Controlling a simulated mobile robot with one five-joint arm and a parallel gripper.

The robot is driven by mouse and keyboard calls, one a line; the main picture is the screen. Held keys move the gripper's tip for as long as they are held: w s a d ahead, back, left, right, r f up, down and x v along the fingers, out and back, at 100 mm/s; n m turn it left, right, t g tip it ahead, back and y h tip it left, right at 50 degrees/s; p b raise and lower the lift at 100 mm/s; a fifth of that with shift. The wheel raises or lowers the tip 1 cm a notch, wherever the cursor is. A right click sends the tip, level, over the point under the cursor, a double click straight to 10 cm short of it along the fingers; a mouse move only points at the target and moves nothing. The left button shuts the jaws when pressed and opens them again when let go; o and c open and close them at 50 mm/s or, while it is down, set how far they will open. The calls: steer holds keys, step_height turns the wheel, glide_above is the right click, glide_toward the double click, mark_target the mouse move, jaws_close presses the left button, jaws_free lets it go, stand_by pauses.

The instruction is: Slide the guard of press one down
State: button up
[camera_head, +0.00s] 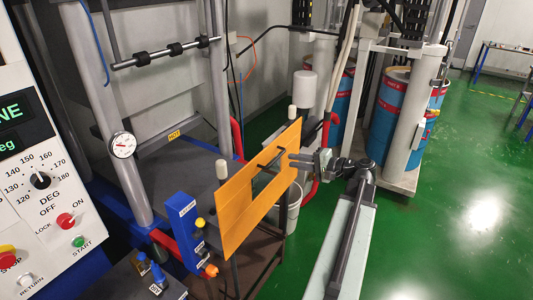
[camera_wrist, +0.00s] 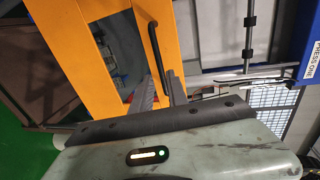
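The guard of press one is an orange panel (camera_head: 236,215) with a rectangular opening and a black bar handle (camera_head: 270,158). It stands upright in front of the press. In the wrist view the orange guard (camera_wrist: 75,40) fills the left and middle, and its black handle (camera_wrist: 153,45) runs down toward my fingers. My gripper (camera_head: 291,157) is at the handle's right side in the head view. In the wrist view my gripper's fingertips (camera_wrist: 160,74) are a little apart, with the handle's lower end between or just beyond them. I cannot see a firm grip on it.
A "PRESS ONE" label (camera_wrist: 312,60) shows at the right of the wrist view. A blue control post (camera_head: 185,230) stands left of the guard. A control panel (camera_head: 45,170) is at far left. Blue drums (camera_head: 390,110) stand behind. Green floor (camera_head: 440,220) is clear at right.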

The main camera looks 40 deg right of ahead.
mark_target(277, 158)
steer(key=b+x, duration=0.1)
steer(key=x, duration=0.7)
steer(key=shift+b, duration=0.35)
jaws_close()
stand_by(1.0)
